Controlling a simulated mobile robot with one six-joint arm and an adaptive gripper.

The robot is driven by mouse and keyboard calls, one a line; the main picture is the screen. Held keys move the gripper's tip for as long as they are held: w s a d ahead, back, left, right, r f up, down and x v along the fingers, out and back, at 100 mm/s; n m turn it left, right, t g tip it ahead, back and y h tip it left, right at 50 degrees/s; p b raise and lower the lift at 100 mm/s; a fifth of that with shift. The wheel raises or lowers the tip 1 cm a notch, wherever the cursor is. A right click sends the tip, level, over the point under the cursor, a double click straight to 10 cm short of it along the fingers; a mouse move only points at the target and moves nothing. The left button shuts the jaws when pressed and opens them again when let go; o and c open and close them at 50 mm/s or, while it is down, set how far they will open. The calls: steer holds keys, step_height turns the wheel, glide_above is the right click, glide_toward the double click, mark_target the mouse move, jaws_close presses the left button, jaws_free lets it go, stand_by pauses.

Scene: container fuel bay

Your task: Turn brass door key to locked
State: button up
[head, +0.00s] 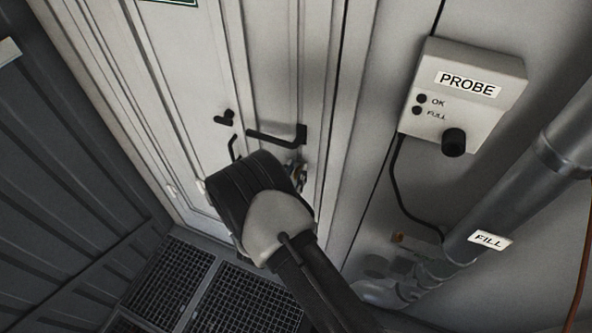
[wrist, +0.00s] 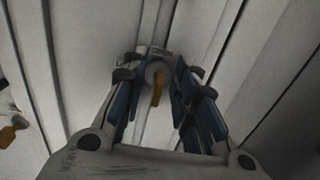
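The brass key (wrist: 158,88) shows in the wrist view, standing in a round grey lock cylinder (wrist: 156,70) on the pale door. Its bow hangs down, close to upright in the picture. My gripper (wrist: 157,76) has its blue and black fingers on either side of the key, with a visible gap on both sides, so it is open and not gripping. In the head view my gripper (head: 298,172) is partly hidden behind my arm, just below the black lever handle (head: 276,139) on the door (head: 285,55). The key cannot be made out clearly there.
A PROBE box (head: 462,95) with a dark knob is on the wall to the right, above a grey FILL pipe (head: 505,200). A dark knob (head: 225,118) is on the left door panel. A second brass-coloured piece (wrist: 12,132) shows at the wrist view's left edge. Floor grating (head: 165,285) lies below.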

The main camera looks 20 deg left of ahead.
steer(key=shift+w, duration=0.3)
steer(key=shift+c, duration=0.4)
jaws_close()
